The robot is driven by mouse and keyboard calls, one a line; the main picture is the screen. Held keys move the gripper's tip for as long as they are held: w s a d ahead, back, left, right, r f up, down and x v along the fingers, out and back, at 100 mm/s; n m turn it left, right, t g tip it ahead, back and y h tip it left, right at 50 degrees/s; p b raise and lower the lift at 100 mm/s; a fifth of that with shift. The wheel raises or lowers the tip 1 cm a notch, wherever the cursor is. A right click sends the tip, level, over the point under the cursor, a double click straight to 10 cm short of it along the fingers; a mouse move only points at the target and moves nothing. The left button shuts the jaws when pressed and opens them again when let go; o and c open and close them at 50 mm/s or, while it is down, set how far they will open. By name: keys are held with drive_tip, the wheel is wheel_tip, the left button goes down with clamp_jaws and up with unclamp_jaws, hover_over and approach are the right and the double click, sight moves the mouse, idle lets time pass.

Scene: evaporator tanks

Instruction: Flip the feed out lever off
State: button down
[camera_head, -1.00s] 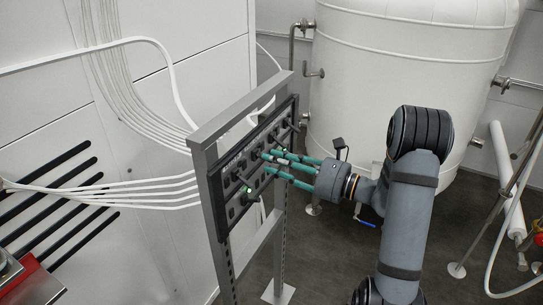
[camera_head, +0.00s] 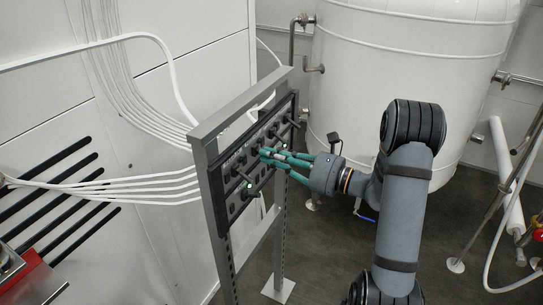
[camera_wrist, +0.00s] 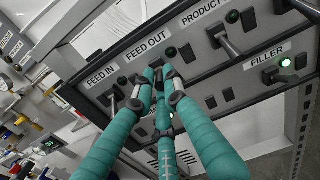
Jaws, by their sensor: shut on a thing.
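The control panel (camera_head: 236,205) is a dark strip of levers and lights on a grey metal frame. In the wrist view, the FEED OUT label (camera_wrist: 145,48) sits just above my fingertips. My gripper (camera_head: 265,154) has teal fingers that reach the panel from the right. In the wrist view, my gripper (camera_wrist: 160,78) has its fingertips drawn together below that label, shut on the feed out lever. The fingers hide most of this lever, so its on or off position cannot be read.
The FEED IN label (camera_wrist: 102,76) and its lever are close on the left. The product lever (camera_wrist: 226,42) sticks out to the right. A green light (camera_wrist: 286,62) glows beside the FILLER label. A white tank (camera_head: 390,75) stands behind my arm.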

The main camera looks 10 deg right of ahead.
drive_tip(key=shift+f+b, duration=0.4)
drive_tip(key=shift+b, duration=0.55)
drive_tip(key=f+t+y+b, duration=0.1)
drive_tip(key=b, duration=0.8)
drive_tip(key=t+y+b, duration=0.2)
drive_tip(key=b, duration=0.7)
drive_tip(key=shift+w+a+f+y, duration=0.15)
drive_tip(key=shift+f+y, duration=0.15)
drive_tip(key=shift+f, duration=0.1)
drive_tip(key=shift+r+t+b, duration=0.1)
drive_tip(key=shift+t+b, duration=0.2)
drive_tip(key=shift+b, duration=0.1)
drive_tip(key=shift+r, duration=0.15)
drive_tip(key=c, duration=1.8)
unclamp_jaws()
drive_tip(key=shift+r, duration=0.1)
